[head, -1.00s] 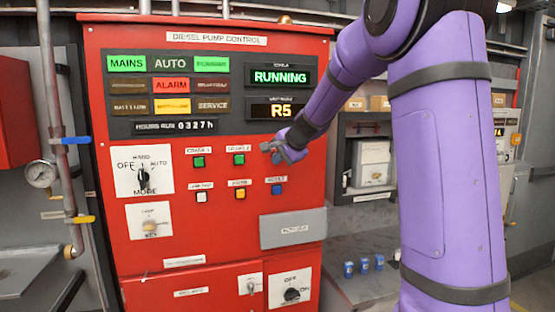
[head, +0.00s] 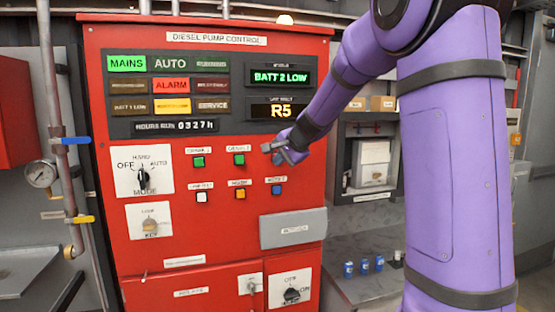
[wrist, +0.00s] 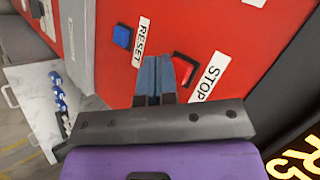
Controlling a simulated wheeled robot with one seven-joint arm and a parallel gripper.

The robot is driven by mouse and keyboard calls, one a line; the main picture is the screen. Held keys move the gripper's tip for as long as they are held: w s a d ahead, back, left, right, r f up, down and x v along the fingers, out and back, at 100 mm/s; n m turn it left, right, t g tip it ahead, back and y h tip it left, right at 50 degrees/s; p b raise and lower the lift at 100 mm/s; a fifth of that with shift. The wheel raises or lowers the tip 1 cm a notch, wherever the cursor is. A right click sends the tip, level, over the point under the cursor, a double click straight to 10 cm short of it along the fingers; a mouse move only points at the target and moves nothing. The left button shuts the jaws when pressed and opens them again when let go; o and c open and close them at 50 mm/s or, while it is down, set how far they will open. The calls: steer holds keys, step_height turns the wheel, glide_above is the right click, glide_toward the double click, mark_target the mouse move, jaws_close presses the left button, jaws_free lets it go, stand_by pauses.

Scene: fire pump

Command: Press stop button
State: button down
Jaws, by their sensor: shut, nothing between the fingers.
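The red stop button (wrist: 184,72) shows in the wrist view beside the STOP label (wrist: 208,77), partly covered by my fingers. My gripper (wrist: 158,60) is shut and empty, with its blue-grey fingertips over the panel between the RESET label (wrist: 140,42) and the stop button. Whether the fingers touch the button I cannot tell. In the head view my gripper (head: 274,148) is at the right side of the red pump control panel (head: 230,220) and hides the stop button. The display (head: 280,76) reads BATT 2 LOW.
The blue reset button (head: 277,189) is just below my gripper; it also shows in the wrist view (wrist: 122,37). A grey box (head: 293,229) juts from the panel below.

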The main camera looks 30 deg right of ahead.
steer(key=shift+s, duration=0.1)
steer(key=s, duration=0.2)
steer(key=s+a, duration=0.1)
steer(key=s, duration=0.1)
steer(key=shift+s+a, duration=0.2)
steer(key=shift+s, duration=0.15)
stand_by(0.3)
stand_by(0.7)
steer(key=s+a+r+n+g+y, duration=0.2)
steer(key=s+a+n, duration=0.6)
steer(key=s+a, duration=0.55)
steer(key=s+f+n+g+h, duration=0.2)
steer(key=s+n, duration=0.4)
steer(key=s, duration=1.3)
step_height(320, 180, down, 2)
steer(key=shift+a+f+g+h, duration=0.2)
steer(key=shift+a+g+h, duration=0.1)
steer(key=shift+a+h, duration=0.25)
